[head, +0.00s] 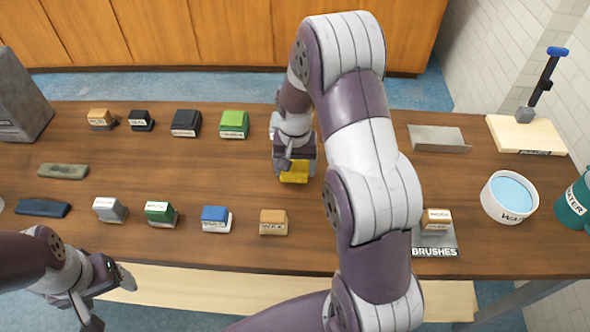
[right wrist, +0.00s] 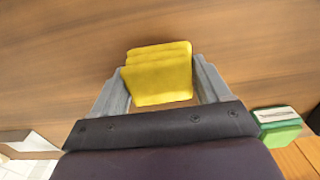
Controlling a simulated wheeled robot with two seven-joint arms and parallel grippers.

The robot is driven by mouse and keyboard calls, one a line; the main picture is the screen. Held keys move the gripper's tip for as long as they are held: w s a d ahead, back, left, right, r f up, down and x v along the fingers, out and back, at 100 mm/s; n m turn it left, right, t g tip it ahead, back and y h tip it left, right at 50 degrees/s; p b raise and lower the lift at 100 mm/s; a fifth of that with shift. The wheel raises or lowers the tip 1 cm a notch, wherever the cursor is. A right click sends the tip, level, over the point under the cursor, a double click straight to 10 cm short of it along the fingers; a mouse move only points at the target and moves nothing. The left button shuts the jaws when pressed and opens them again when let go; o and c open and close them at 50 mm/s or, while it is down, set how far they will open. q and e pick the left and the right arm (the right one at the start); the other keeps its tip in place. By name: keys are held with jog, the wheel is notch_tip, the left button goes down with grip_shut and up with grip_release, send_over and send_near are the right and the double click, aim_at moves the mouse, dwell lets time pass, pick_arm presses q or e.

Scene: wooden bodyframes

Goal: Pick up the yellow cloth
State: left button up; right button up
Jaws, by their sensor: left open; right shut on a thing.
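The yellow cloth (head: 295,172) is a small folded block near the middle of the wooden table in the head view. It also shows in the right wrist view (right wrist: 160,75), between the two grey fingers. My right gripper (head: 294,164) points down over the cloth and is shut on it. Whether the cloth touches the table or is a little above it, I cannot tell. My left gripper (head: 108,300) is open and empty at the lower left, in front of the table's near edge.
Labelled blocks stand in two rows on the left, including a green one (head: 234,124) and a blue one (head: 216,219). A brushes tray (head: 435,242), water bowl (head: 510,196), teal container (head: 574,205) and metal tray (head: 438,139) are on the right. My right arm hides part of the table.

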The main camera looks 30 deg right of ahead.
aim_at(299, 165)
jog(key=r, duration=0.1)
jog(key=d+r, duration=0.1)
jog(key=r, duration=0.1)
jog(key=shift+s, duration=0.15)
jog(key=s+d+r+b, duration=0.1)
jog(key=s+d+r, duration=0.3)
jog(key=d, duration=0.6)
notch_tip(299, 165, up, 2)
jog(key=shift+r+b, duration=0.2)
jog(key=shift+b, duration=0.1)
